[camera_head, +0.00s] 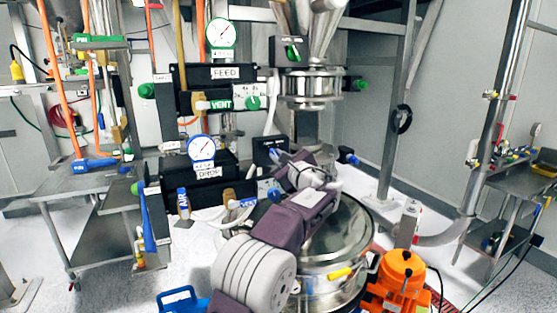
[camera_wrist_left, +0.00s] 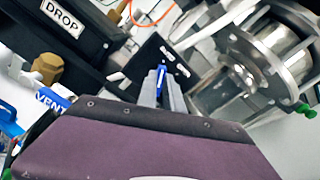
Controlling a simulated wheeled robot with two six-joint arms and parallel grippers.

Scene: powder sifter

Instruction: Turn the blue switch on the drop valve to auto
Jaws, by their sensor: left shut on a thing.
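The drop valve's black switch box (camera_head: 268,146) stands just right of the DROP panel, and it also shows in the wrist view (camera_wrist_left: 150,57). In the wrist view the blue switch (camera_wrist_left: 161,75) sits on its face, between my fingertips. My left gripper (camera_head: 283,157) reaches up from the bottom of the head view to the box. It is shut on the blue switch, and its fingers also show in the wrist view (camera_wrist_left: 160,90). The white labels on the box are too small to read, so the switch's setting cannot be told. My right gripper does not show.
The DROP panel (camera_head: 207,174) and the FEED panel (camera_head: 226,73) with gauges stand left of the box. A steel hopper (camera_head: 311,87) is at right. A round steel vessel (camera_head: 352,228) and an orange unit (camera_head: 403,273) stand below, close to my left arm.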

